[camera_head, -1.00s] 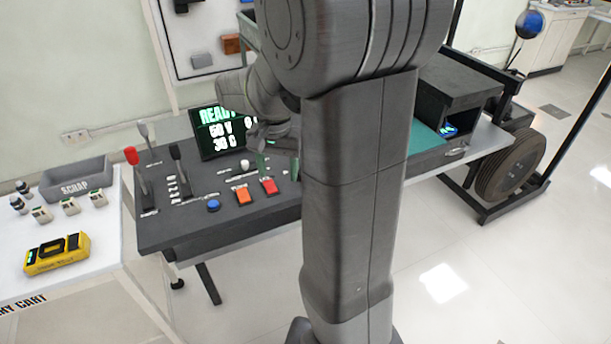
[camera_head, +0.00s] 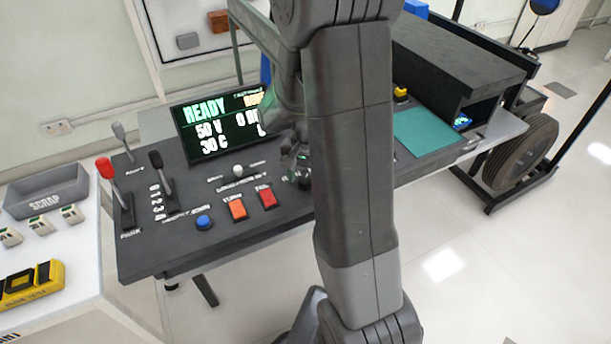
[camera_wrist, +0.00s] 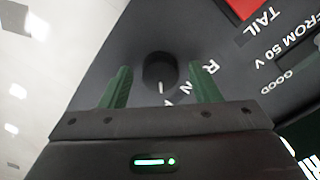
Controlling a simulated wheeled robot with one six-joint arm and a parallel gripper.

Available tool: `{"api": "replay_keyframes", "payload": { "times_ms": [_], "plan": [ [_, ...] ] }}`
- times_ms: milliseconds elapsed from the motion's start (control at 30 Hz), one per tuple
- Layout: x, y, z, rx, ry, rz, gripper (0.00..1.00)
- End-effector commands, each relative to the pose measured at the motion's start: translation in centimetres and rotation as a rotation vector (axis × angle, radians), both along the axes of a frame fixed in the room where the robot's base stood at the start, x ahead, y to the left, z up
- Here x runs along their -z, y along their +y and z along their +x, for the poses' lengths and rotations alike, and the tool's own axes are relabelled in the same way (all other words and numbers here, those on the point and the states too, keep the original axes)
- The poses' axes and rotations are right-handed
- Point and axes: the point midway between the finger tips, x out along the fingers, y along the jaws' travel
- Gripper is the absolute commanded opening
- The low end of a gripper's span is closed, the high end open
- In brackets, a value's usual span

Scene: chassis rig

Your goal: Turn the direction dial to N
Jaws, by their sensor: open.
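The direction dial (camera_wrist: 158,72) is a round black knob with a white pointer line, in the wrist view. The pointer faces down in the picture, toward a third letter partly hidden by my gripper's body. The letter N (camera_wrist: 184,88) shows beside it to the right, and the letter R (camera_wrist: 211,66) further up. My gripper (camera_wrist: 160,76) is open, with one green finger on each side of the dial in the picture. I cannot tell whether the fingers touch it. In the head view my gripper (camera_head: 298,160) is low over the console, mostly hidden by my arm.
The dark console (camera_head: 160,250) carries a READY screen (camera_head: 218,125), a red-knobbed lever (camera_head: 112,185), a black lever (camera_head: 161,175), a blue button (camera_head: 203,222), an orange switch (camera_head: 237,209) and a red switch (camera_head: 267,197). A grey SCRAP bin (camera_head: 47,192) stands left.

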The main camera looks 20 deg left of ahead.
Motion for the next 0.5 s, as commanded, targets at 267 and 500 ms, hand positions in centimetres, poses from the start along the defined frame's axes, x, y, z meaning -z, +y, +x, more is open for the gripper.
{"api": "replay_keyframes", "payload": {
  "times_ms": [267,500],
  "plan": [
    [-0.03,-0.01,0.0,0.0,0.0,0.0,0.31],
    [-0.05,0.0,0.0,-0.003,0.0,0.0,0.12]
  ]
}}
